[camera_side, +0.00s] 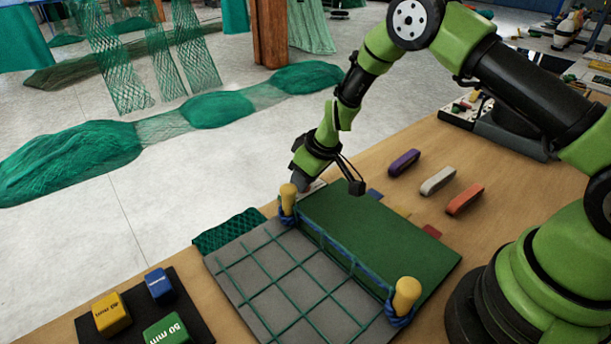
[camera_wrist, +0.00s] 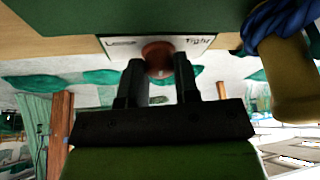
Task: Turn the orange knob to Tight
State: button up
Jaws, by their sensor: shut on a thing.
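The orange knob (camera_wrist: 157,54) shows in the wrist view as a reddish-brown round shape between my fingertips. It sits on a white label plate (camera_wrist: 120,42) with "Loose" on the left and "Tight" on the right. My gripper (camera_wrist: 158,72) is shut on the knob, one finger on each side. I cannot tell which way the knob points. In the side view my gripper (camera_side: 303,180) is at the far left edge of the green board, by the white plate (camera_side: 314,187). The knob is hidden there behind my gripper.
A yellow post (camera_side: 288,199) with blue rope stands close to my gripper; another post (camera_side: 406,295) stands at the near end. Purple, white and orange bars (camera_side: 465,198) lie on the table at right. Mesh blocks (camera_side: 112,315) are at front left.

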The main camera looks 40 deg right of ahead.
jog(key=shift+m, duration=0.6)
jog(key=o, duration=0.9)
jog(key=shift+o, duration=0.2)
jog(key=a+v, duration=0.1)
jog(key=v, duration=0.9)
jog(key=shift+d, duration=0.3)
